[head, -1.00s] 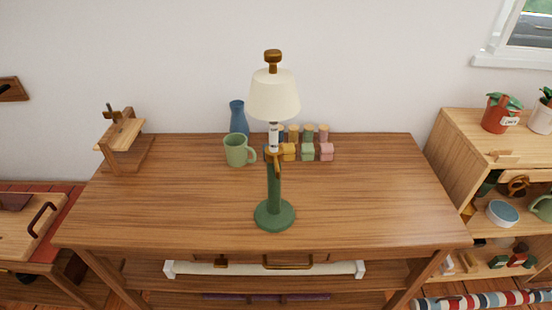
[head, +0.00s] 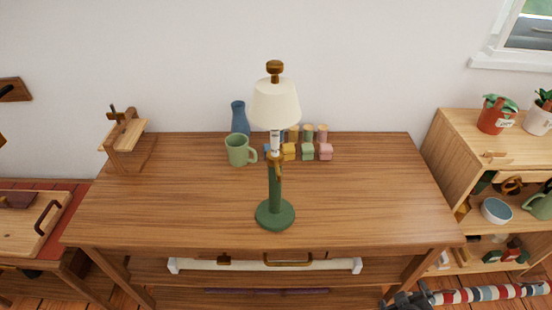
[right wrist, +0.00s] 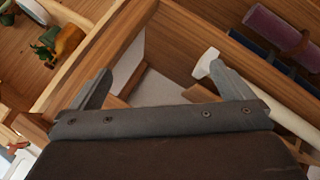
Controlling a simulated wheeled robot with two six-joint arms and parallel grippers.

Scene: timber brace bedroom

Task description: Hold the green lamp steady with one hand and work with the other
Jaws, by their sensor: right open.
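The green lamp (head: 274,190) stands upright on the wooden table (head: 360,190). It has a round green base, a cream shade (head: 276,103) and a brown knob on top. A brass-brown fitting sits on its stem below the shade. My right gripper (head: 413,298) is at the bottom edge of the head view, right of the table's front leg and well apart from the lamp. In the right wrist view the right gripper (right wrist: 168,88) is open, with nothing between its fingers. The lamp is not in that view. My left gripper is not in view.
A green mug (head: 238,150), blue vase (head: 240,118) and several small coloured blocks stand behind the lamp. A wooden stand (head: 125,140) is at the table's back left. A shelf (head: 455,135) with pots and bowls stands at right. The table's front and right are clear.

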